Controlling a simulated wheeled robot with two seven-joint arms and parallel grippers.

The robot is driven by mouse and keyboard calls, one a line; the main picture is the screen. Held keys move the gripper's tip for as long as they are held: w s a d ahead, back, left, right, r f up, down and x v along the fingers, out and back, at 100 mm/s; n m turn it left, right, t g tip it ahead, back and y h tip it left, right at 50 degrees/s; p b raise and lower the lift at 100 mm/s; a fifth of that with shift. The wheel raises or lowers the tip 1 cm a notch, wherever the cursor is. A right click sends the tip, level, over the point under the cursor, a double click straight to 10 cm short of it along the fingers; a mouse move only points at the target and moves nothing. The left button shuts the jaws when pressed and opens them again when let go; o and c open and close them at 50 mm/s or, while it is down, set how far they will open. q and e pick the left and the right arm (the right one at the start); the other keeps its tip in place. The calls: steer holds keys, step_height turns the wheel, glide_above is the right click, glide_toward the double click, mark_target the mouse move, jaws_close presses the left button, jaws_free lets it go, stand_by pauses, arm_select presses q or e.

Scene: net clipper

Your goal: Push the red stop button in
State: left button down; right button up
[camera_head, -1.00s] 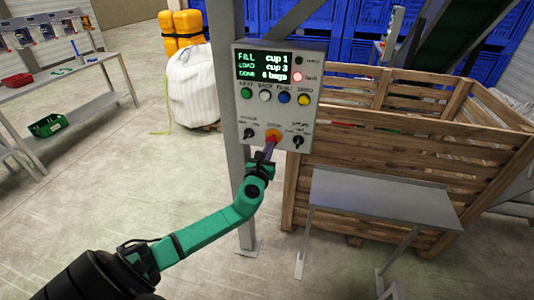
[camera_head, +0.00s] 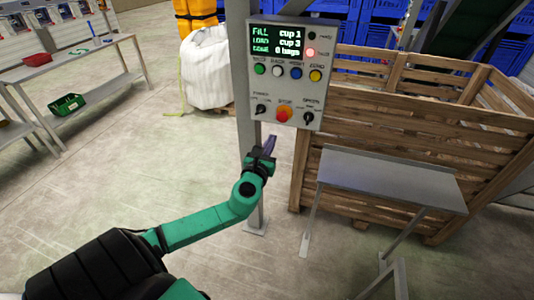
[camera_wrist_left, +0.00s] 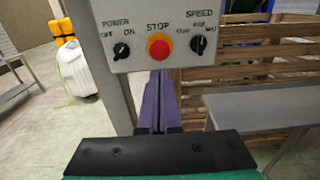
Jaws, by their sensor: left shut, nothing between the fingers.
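The red stop button (camera_head: 283,115) sits on an orange-yellow surround at the lower middle of the grey control panel (camera_head: 270,97). In the left wrist view the stop button (camera_wrist_left: 159,47) shows under the word STOP, between two black knobs. My left gripper (camera_head: 270,143) is shut and empty, its purple fingers just below the panel's lower edge and apart from the button. In the left wrist view the fingers of the left gripper (camera_wrist_left: 160,84) point up towards the panel. My right gripper is not in view.
The panel hangs on a grey post (camera_head: 240,60). A wooden crate (camera_head: 400,125) stands to the right, with a small metal table (camera_head: 390,180) in front of it. A white bulk bag (camera_head: 207,70) stands behind left.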

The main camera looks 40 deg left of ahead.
arm_select(q)
steer(key=s+a+f+n+g+h, duration=0.1)
steer(key=s+a+f+n+g, duration=0.3)
steer(key=f, duration=0.8)
steer(key=s+f+n+g, duration=0.3)
steer(key=s+f+n, duration=0.35)
steer(key=f, duration=0.55)
steer(key=s+a+f+n+g+h, duration=0.1)
steer(key=s+f+n+g, duration=0.35)
steer(key=f, duration=0.75)
steer(key=s+d+f+n+g+h, duration=0.1)
steer(key=s+d+f+n, duration=0.3)
steer(key=s, duration=0.5)
steer(key=s+d+f+n+g+h, duration=0.1)
steer(key=s+d+f+n+g, duration=0.1)
steer(key=s+d+f+n, duration=0.3)
steer(key=s+d+f+n+g+h, duration=0.1)
steer(key=s+d+f+n, duration=0.3)
steer(key=s+f, duration=0.5)
steer(key=s+n, duration=0.1)
steer(key=s, duration=0.3)
steer(key=shift+d+n+h+b, duration=0.2)
steer(key=shift+n+h+b, duration=0.1)
steer(key=shift+n+h, duration=0.1)
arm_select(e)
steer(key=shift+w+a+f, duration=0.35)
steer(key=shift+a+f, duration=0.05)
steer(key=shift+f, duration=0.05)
arm_select(q)
steer(key=shift+g, duration=0.25)
